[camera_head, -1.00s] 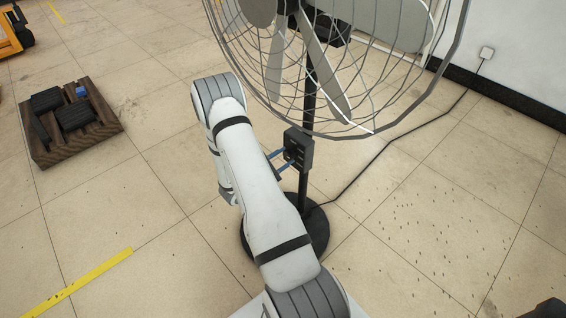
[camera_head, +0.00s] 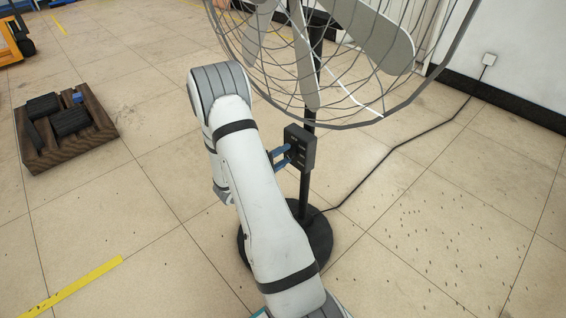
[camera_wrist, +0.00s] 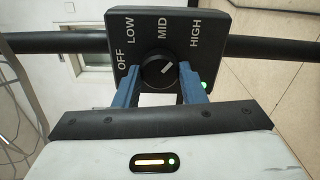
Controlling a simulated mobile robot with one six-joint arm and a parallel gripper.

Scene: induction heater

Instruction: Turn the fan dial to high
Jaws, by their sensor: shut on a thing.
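The fan's black control box (camera_head: 300,147) is on its stand in the head view. In the wrist view its face (camera_wrist: 118,38) carries the labels OFF, LOW, MID and HIGH. The round black dial (camera_wrist: 157,72) is at the lower middle of that face, its white mark pointing up and right, between MID and HIGH. My gripper (camera_wrist: 159,80) has its two blue fingers shut on the dial, one on each side. The gripper's fingers (camera_head: 283,156) also reach the box from the left in the head view. The fingertip contact is partly hidden.
The caged fan (camera_head: 330,60) rises above the box on a black pole with a round base (camera_head: 318,240). A black cable (camera_head: 385,155) runs to a wall socket. A wooden tray (camera_head: 70,150) with dark parts lies on the left floor. The right floor is largely clear.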

